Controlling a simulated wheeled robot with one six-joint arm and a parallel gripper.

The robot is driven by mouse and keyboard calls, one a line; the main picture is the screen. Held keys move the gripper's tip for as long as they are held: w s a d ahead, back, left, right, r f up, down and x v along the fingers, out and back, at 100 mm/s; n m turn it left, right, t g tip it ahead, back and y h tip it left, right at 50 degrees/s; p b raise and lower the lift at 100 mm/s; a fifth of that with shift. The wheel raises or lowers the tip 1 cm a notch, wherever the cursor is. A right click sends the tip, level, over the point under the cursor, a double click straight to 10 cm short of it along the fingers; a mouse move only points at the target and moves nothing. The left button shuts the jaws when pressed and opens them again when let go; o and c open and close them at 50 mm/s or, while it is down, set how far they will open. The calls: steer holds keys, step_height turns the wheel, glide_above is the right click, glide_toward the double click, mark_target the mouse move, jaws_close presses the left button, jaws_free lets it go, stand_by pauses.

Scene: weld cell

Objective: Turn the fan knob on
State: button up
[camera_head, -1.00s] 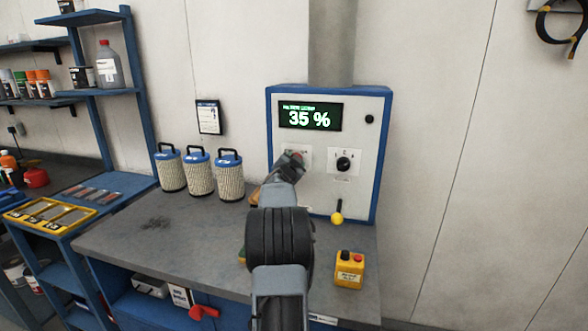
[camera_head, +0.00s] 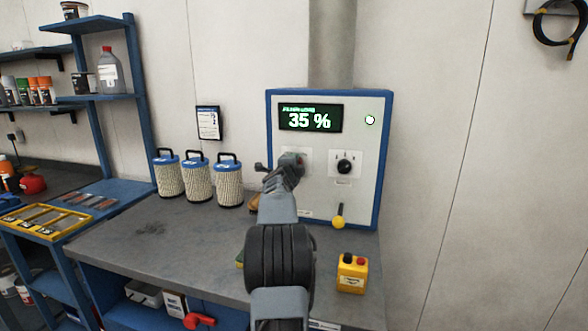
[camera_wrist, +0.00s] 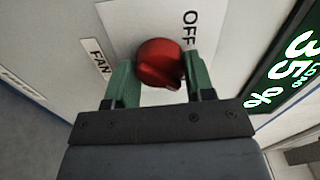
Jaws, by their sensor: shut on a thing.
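The red fan knob (camera_wrist: 158,61) sits on a white plate with the words FAN and OFF in the wrist view. The green fingers of my gripper (camera_wrist: 161,76) are shut on it, one on each side. A dark notch on the knob's rim faces away from the word OFF. In the head view my gripper (camera_head: 291,160) is at the left part of the blue-framed control panel (camera_head: 366,180) and mostly hides the knob. The display (camera_head: 310,118) reads 35 %.
A black knob (camera_head: 344,166) is right of my gripper, with a yellow-ended lever (camera_head: 338,221) below. A yellow button box (camera_head: 351,273) stands on the grey bench (camera_head: 130,246). Several filter cartridges (camera_head: 229,186) stand left of the panel.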

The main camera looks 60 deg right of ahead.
steer(key=shift+m, duration=0.6)
steer(key=o, duration=0.9)
steer(key=b+v, duration=0.3)
steer(key=v, duration=1.1)
